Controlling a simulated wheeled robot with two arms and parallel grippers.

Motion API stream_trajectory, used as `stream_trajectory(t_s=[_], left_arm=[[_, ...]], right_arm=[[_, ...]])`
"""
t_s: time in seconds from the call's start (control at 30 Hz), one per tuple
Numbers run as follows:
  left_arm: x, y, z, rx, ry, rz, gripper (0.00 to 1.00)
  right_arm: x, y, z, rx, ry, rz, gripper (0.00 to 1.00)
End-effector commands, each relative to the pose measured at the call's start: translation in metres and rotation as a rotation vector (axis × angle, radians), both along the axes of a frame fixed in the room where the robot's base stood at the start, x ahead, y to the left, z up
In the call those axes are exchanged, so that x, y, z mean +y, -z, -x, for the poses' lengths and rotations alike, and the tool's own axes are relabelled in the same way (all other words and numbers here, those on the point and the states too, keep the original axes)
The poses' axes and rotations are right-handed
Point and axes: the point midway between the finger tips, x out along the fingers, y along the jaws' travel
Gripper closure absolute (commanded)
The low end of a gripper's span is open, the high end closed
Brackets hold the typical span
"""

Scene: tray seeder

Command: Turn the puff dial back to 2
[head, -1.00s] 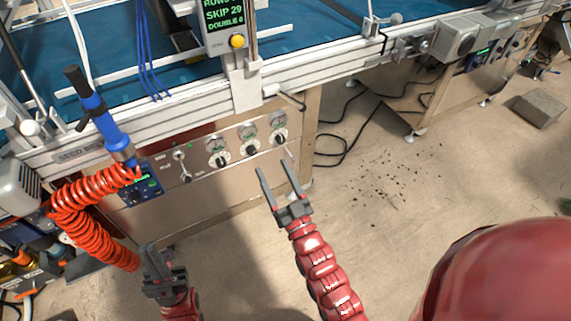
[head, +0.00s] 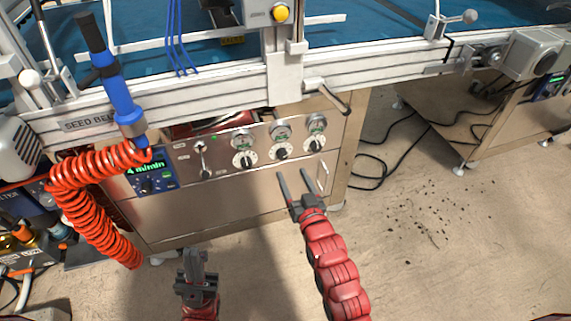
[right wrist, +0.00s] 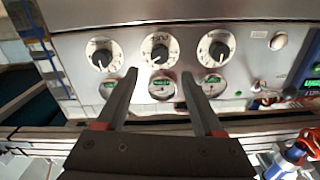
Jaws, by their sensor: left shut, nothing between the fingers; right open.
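The silver control panel (head: 225,190) carries a row of three dials with black knobs on white faces: left (head: 245,160), middle (head: 281,152) and right (head: 316,144). A round gauge sits above each. My right gripper (head: 292,173) is open and empty, just below the middle and right dials. In the right wrist view its fingers (right wrist: 159,76) point at the panel, with the middle dial (right wrist: 159,50) between them. My left gripper (head: 195,255) is shut and empty, low in front of the panel.
A coiled orange hose (head: 75,185) hangs at the left beneath a blue tool (head: 117,95). A crank handle (head: 330,95) juts out above the right dial. A green display (head: 145,168) and a lever (head: 202,158) sit left of the dials. Floor at right is mostly open.

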Motion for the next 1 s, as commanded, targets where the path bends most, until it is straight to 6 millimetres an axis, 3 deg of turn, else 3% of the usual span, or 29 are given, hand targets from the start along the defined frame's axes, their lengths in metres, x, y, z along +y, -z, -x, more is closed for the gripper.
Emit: stream_trajectory(t_s=[0.1, 0.3, 0.5, 0.8, 1.0], left_arm=[[-0.001, 0.01, 0.001, -0.007, 0.001, -0.013, 1.0], [-0.005, 0.018, -0.001, -0.005, 0.013, -0.036, 1.0], [-0.006, 0.02, -0.001, -0.004, 0.018, -0.045, 1.0], [-0.007, 0.019, -0.002, -0.003, 0.018, -0.047, 1.0], [-0.007, 0.019, -0.002, -0.003, 0.018, -0.047, 1.0]], right_arm=[[0.008, 0.003, -0.024, -0.001, -0.001, 0.0, 0.31], [0.017, 0.003, -0.054, 0.002, 0.0, 0.001, 0.31], [0.022, 0.001, -0.067, 0.001, 0.0, 0.0, 0.31], [0.022, 0.001, -0.069, 0.002, 0.0, 0.001, 0.31], [0.022, 0.001, -0.069, 0.003, 0.001, 0.001, 0.65]])
